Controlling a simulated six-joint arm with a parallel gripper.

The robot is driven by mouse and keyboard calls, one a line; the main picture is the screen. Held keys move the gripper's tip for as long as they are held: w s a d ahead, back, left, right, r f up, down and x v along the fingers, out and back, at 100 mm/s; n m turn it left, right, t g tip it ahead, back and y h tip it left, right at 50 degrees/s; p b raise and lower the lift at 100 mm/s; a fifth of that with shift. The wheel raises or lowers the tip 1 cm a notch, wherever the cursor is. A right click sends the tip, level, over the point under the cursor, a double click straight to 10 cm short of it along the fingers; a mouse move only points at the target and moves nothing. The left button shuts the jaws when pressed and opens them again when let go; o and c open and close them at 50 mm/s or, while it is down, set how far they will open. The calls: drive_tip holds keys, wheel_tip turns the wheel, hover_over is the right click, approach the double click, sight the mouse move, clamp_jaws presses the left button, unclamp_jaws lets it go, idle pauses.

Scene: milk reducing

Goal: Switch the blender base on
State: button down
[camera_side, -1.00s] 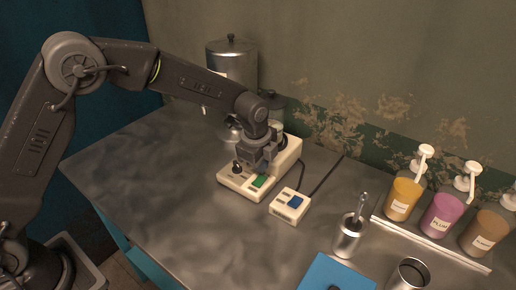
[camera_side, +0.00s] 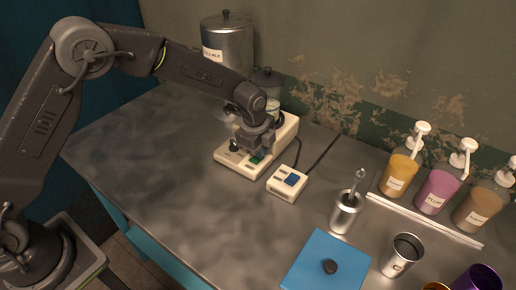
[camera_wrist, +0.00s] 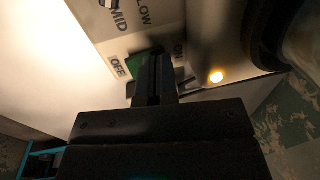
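The cream blender base (camera_side: 233,163) sits on the metal table, with a dark knob (camera_side: 234,145) and a green rocker switch (camera_side: 257,160) on its front panel. My gripper (camera_side: 264,152) is down at the switch and partly covers it. In the wrist view, my gripper (camera_wrist: 154,62) looks shut, its fingers together in one narrow dark column, with nothing seen between them. The fingertips are at the green switch (camera_wrist: 138,62), between the OFF and ON labels. An amber light (camera_wrist: 216,76) glows beside ON. Contact and the switch's exact tilt are hidden.
A small cream box with a blue button (camera_side: 288,184) stands just right of the base. A metal cup with a tool (camera_side: 345,212), a blue board (camera_side: 325,262) and pump bottles (camera_side: 399,176) are further right. A tall canister (camera_side: 228,48) stands behind. The table's left is clear.

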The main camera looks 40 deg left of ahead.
drive_tip(key=shift+s+f, duration=0.2)
drive_tip(key=shift+f, duration=0.05)
drive_tip(key=shift+s+r, duration=0.1)
drive_tip(key=shift+s, duration=0.65)
drive_tip(key=shift+r, duration=0.1)
drive_tip(key=shift+r, duration=0.55)
wheel_tip(320, 180, up, 13)
drive_tip(key=s, duration=0.2)
drive_tip(key=shift+f, duration=0.15)
